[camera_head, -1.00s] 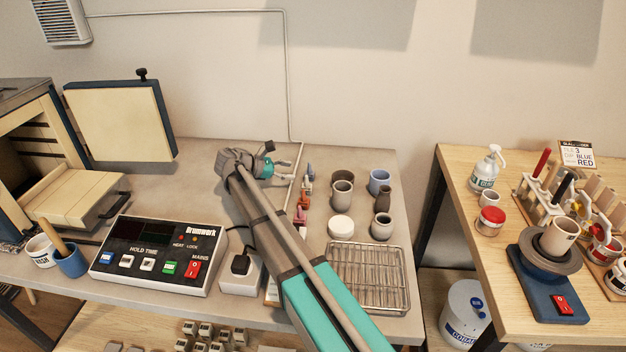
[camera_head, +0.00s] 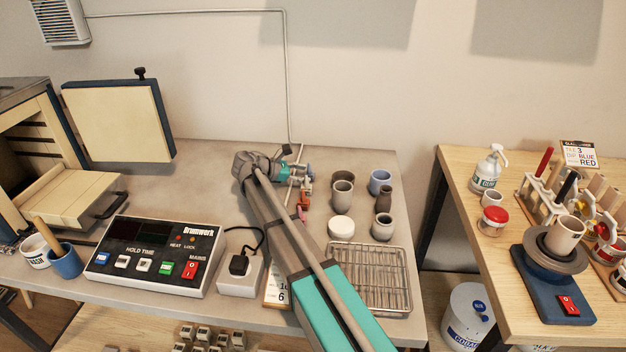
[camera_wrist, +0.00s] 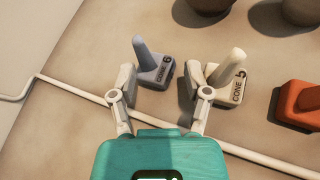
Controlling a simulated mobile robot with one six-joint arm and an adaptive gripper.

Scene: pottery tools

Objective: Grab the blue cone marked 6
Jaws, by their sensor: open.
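The blue-grey cone marked 6 (camera_wrist: 153,66) stands upright on its block base in the wrist view, its label facing my gripper. My gripper (camera_wrist: 162,82) is open and empty, with one finger on each side of the front of that base. The cone lies between and just beyond the fingertips. The right finger sits in the gap between this cone and a cream cone marked 5 (camera_wrist: 228,77). In the head view my gripper (camera_head: 300,168) is at the back end of the cone row, where the blue cone is small and partly hidden.
An orange cone (camera_wrist: 302,103) stands further right in the wrist view. A thin pale pipe (camera_wrist: 75,91) crosses under my gripper. Several cups (camera_head: 342,193) and a wire rack (camera_head: 385,275) stand right of my arm. The control box (camera_head: 150,255) is on the left.

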